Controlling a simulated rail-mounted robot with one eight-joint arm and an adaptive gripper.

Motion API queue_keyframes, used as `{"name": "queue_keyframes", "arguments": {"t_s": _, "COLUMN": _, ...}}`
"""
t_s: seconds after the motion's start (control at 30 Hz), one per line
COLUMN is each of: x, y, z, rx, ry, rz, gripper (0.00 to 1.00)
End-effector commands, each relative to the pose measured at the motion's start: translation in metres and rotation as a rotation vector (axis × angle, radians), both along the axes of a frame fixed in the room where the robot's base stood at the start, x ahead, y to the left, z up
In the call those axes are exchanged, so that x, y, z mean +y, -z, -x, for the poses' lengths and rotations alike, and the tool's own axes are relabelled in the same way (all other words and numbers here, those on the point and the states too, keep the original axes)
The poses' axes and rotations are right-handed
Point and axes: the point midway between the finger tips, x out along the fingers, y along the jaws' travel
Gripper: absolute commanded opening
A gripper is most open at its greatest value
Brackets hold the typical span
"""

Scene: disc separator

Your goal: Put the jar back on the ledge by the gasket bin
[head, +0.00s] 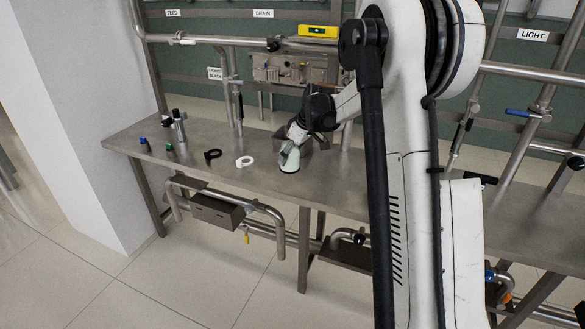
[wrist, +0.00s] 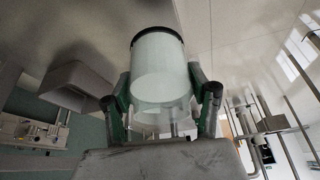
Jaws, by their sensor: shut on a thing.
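My gripper (head: 288,152) is over the steel bench in the head view, shut on the jar (head: 289,164). In the wrist view my gripper (wrist: 163,98) has one finger on each side of the jar (wrist: 160,70), which is pale, translucent and dark-rimmed at its far end. In the head view the jar is low at the bench top; I cannot tell whether it touches. A grey open bin (head: 322,141) stands just behind my gripper, partly hidden by it. It also shows in the wrist view (wrist: 80,88). No label on it is readable.
A white ring (head: 244,161) and a black ring (head: 212,154) lie left of the jar on the bench (head: 225,178). Small blue-topped (head: 145,144) and green-topped (head: 169,148) items and a steel cylinder (head: 179,124) stand farther left. Pipes and a valve panel (head: 290,68) are behind.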

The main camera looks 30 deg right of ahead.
Motion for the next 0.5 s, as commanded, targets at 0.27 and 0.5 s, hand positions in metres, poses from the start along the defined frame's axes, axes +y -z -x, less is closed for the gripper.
{"name": "queue_keyframes", "arguments": {"t_s": 0.27, "x": -0.026, "y": 0.029, "z": -0.039, "rx": 0.000, "ry": 0.000, "rz": 0.001, "gripper": 0.21}}
{"name": "queue_keyframes", "arguments": {"t_s": 0.5, "x": -0.041, "y": 0.044, "z": -0.059, "rx": 0.000, "ry": 0.001, "rz": 0.000, "gripper": 0.21}}
